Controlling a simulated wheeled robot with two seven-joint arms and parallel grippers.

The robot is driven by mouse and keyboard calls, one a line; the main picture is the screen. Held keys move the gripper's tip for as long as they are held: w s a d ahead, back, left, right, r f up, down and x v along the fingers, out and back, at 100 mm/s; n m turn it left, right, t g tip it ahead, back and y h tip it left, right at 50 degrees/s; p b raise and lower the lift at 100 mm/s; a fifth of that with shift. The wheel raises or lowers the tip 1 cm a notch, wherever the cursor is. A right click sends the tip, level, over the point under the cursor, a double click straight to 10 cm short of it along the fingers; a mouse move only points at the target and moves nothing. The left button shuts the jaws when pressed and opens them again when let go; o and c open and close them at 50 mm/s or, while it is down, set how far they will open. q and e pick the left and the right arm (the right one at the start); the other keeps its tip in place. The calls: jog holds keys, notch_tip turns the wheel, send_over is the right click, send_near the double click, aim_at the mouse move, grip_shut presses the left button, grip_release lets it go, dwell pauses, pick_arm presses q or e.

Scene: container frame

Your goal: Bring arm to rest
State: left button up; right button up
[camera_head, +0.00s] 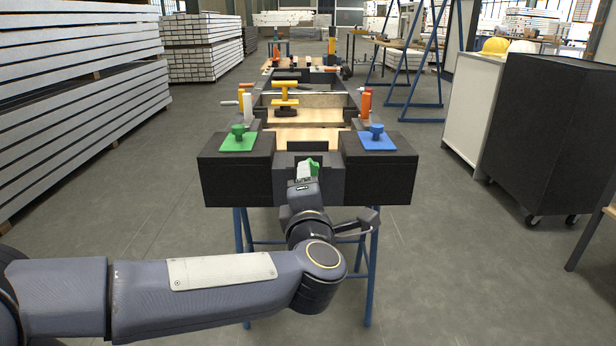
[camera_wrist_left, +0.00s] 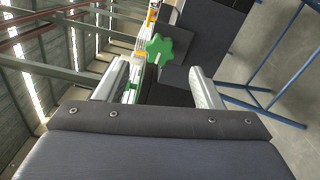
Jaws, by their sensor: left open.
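My left arm comes in from the left and reaches forward to the near end of the container frame (camera_head: 308,101). My left gripper (camera_head: 307,170) is in front of the dark middle block (camera_head: 329,183) between two black end blocks. In the left wrist view my left gripper (camera_wrist_left: 158,86) is open, its two fingers wide apart with nothing held between them. A green star-shaped knob (camera_wrist_left: 158,48) shows beyond the fingertips. A bit of green (camera_head: 315,164) shows by the gripper in the head view. Contact there cannot be told. My right gripper is out of view.
A green plate with a knob (camera_head: 239,142) sits on the left end block, a blue one (camera_head: 376,142) on the right. A yellow-handled clamp (camera_head: 285,92) stands behind. Blue trestle legs (camera_head: 370,280) are below. A dark wheeled cabinet (camera_head: 552,135) stands right.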

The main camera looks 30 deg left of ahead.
pick_arm(q)
jog(key=shift+d, duration=0.1)
dwell(0.5)
jog(key=s+d+f+m+h, duration=0.5)
jog(key=d+m+h, duration=0.3)
jog(key=m+h, duration=0.6)
jog(key=s+f+m+g+y, duration=0.1)
jog(key=s+f+m+g, duration=0.95)
jog(key=s+f, duration=0.55)
notch_tip(320, 180, up, 38)
jog(key=p, duration=3.8)
jog(key=shift+s+a+r+t, duration=0.2)
jog(key=shift+s+a+t, duration=0.15)
jog(key=shift+s, duration=0.05)
